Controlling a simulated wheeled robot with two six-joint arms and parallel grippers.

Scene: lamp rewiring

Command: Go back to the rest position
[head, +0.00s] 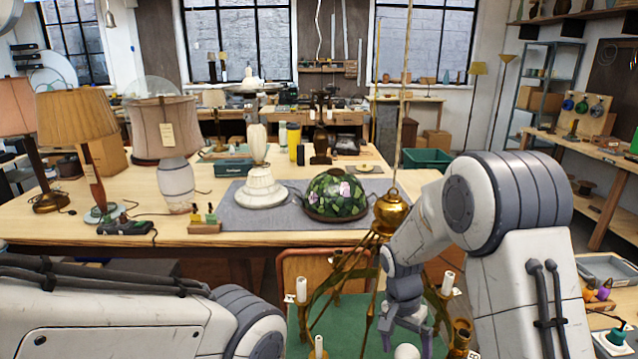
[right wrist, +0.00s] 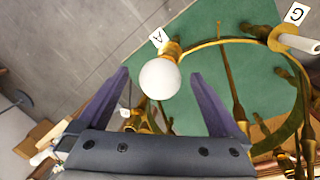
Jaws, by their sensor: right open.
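My right gripper (head: 406,340) is open and points down over the brass chandelier (head: 390,215). In the right wrist view its two fingers (right wrist: 160,76) stand apart, with a round white bulb (right wrist: 160,80) seen between their tips. Neither finger visibly touches the bulb. The bulb sits on a brass socket of the chandelier, beside a tag marked A (right wrist: 158,38). The bulb also shows at the bottom edge of the head view (head: 406,352). My left arm crosses the lower left of the head view; its gripper is out of view.
The chandelier hangs over a green mat (right wrist: 205,35), with white candle sleeves (head: 302,289) on its arms. Behind it, a wooden bench (head: 90,245) holds lamps and a stained-glass shade (head: 337,196). A side bench (head: 590,150) stands at right.

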